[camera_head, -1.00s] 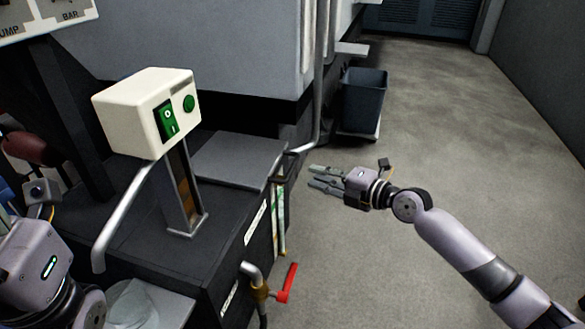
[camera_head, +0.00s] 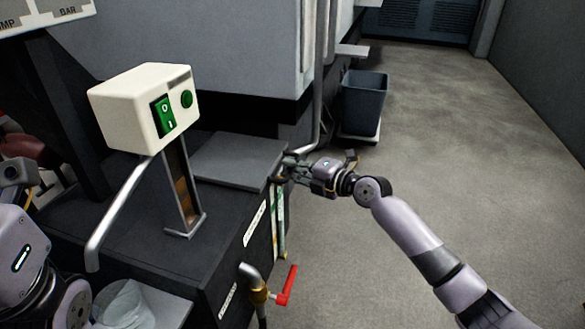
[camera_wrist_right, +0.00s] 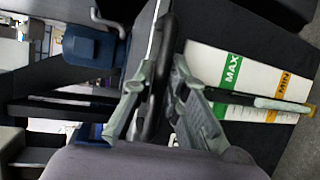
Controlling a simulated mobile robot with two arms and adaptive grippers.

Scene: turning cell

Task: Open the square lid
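The square lid (camera_head: 240,160) is a flat grey plate lying closed on top of the dark machine base in the head view. A thin dark handle (camera_head: 284,174) runs along its right edge. It also appears as a dark upright bar in the right wrist view (camera_wrist_right: 157,85). My right gripper (camera_head: 290,172) is at this edge. In the right wrist view its fingers (camera_wrist_right: 157,88) stand apart on both sides of the bar, with a gap visible on the right. My left gripper's body (camera_head: 22,262) is at the lower left; its fingers are hidden.
A white switch box (camera_head: 147,107) on a post stands left of the lid, with a bent metal pipe (camera_head: 120,210). A red-handled valve (camera_head: 287,287) sticks out below. MAX/MIN gauge strip (camera_wrist_right: 245,85) lies beside the fingers. Grey bin (camera_head: 364,100) stands behind; the floor at right is clear.

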